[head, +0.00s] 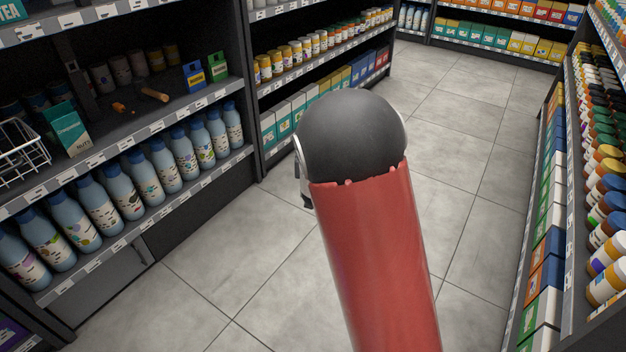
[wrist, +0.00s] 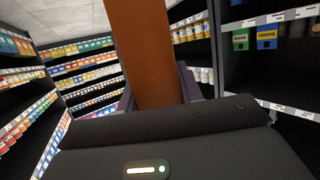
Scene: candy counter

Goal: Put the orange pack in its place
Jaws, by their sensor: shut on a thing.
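The orange pack (wrist: 142,50) stands up tall between the fingers of my gripper (wrist: 157,92) in the wrist view. My gripper is shut on it, and the pack's upper end runs out of the top of the picture. In the head view my own red arm and its dark joint cover the middle, and the gripper and the pack do not show there. I cannot tell which spot is the pack's place.
A left shelf (head: 196,97) holds a wire basket (head: 22,150), a tilted teal carton (head: 66,130), small loose items, a blue pack (head: 194,76) and a green pack (head: 216,68). Blue bottles (head: 135,184) line the shelf below. The tiled aisle (head: 465,150) is clear.

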